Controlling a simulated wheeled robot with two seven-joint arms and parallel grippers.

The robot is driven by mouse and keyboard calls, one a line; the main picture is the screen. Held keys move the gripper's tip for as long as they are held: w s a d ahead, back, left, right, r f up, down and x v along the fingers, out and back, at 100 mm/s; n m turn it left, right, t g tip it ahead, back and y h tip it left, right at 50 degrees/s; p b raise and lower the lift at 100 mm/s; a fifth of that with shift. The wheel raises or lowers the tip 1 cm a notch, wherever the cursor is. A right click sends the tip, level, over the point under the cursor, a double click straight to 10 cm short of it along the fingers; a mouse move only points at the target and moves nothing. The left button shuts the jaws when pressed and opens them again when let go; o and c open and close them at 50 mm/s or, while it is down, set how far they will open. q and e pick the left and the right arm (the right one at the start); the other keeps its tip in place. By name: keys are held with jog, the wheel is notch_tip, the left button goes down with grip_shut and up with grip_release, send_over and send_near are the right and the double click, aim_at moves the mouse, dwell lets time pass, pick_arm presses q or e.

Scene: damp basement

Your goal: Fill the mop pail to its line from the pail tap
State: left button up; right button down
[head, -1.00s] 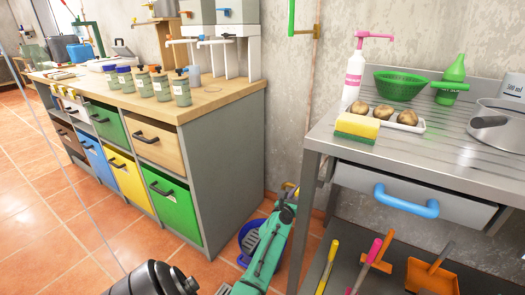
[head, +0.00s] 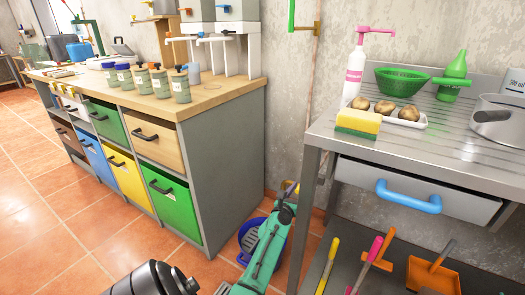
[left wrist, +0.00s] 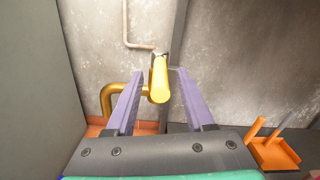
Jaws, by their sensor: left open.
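A blue pail (head: 246,238) with a grey slotted part stands on the floor between the cabinet and the steel table; my teal left arm hides much of it. A yellow tap lever (left wrist: 159,80) shows in the left wrist view, in front of a bent brass pipe (left wrist: 112,92) low on the wall. My left gripper (left wrist: 159,73) is open, its purple fingers on either side of the lever; I cannot tell whether they touch it. In the head view, yellow shows at the end of my left arm beside the table leg. The pail's line and water level are not visible. My right gripper is out of view.
The cabinet (head: 228,160) with coloured drawers closes off the left side. The steel table (head: 440,150) stands on the right, with a blue-handled drawer and tools on its lower shelf. An orange dustpan (left wrist: 272,153) lies right of my gripper. The tiled floor at left is clear.

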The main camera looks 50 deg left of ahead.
pick_arm(q)
jog(key=p+v, duration=0.1)
jog(key=v, duration=0.5)
jog(key=shift+s, duration=0.25)
jog(key=shift+d, duration=0.1)
